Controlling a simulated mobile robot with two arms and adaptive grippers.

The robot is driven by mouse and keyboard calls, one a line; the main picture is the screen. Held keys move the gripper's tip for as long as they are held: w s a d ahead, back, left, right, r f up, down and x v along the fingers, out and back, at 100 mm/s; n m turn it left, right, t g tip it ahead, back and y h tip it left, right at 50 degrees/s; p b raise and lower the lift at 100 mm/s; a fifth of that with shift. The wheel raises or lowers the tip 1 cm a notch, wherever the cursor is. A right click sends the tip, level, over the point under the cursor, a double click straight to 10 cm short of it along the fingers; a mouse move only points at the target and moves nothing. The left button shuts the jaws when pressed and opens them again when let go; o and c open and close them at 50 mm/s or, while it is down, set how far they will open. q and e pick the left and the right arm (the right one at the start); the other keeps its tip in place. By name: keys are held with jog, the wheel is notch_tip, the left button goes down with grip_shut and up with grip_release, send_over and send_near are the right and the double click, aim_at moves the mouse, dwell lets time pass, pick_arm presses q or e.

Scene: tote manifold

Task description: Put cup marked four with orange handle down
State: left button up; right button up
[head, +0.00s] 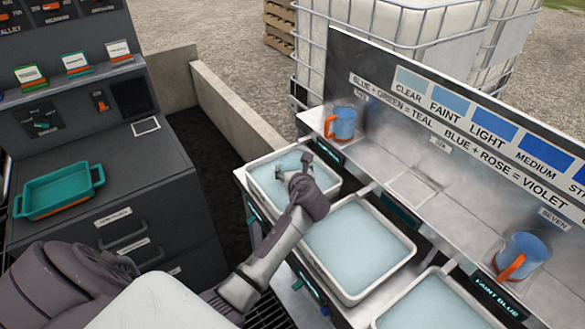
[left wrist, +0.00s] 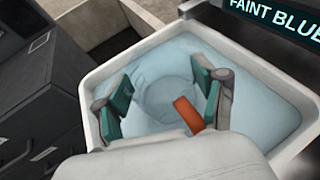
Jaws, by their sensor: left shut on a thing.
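My left gripper (head: 293,172) reaches down into the far left tote (head: 333,187) of pale blue liquid. The left wrist view shows the gripper (left wrist: 163,92) shut on a cup; its orange handle (left wrist: 188,114) shows between the fingers, and its pale round body is faint against the liquid. The cup sits low inside the tote walls; I cannot tell whether it touches the bottom. Its number is not readable, and it is hidden in the head view. My right gripper is not in view.
Blue cups with orange handles stand on the bench behind, one at the back left (head: 342,125) and one at the right (head: 522,257). Another tote (head: 405,262) is beside the first. A teal tray (head: 60,190) lies on the dark cabinet at left. A bare bench patch (head: 410,187) lies between the cups.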

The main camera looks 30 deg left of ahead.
pick_arm(q)
jog(key=o, duration=1.1)
jog(key=shift+o, duration=0.2)
jog(key=shift+s+d+r, duration=0.1)
jog(key=shift+r, duration=0.1)
jog(key=v, duration=1.1)
jog(key=shift+s+d, duration=0.25)
jog(key=shift+s, duration=0.05)
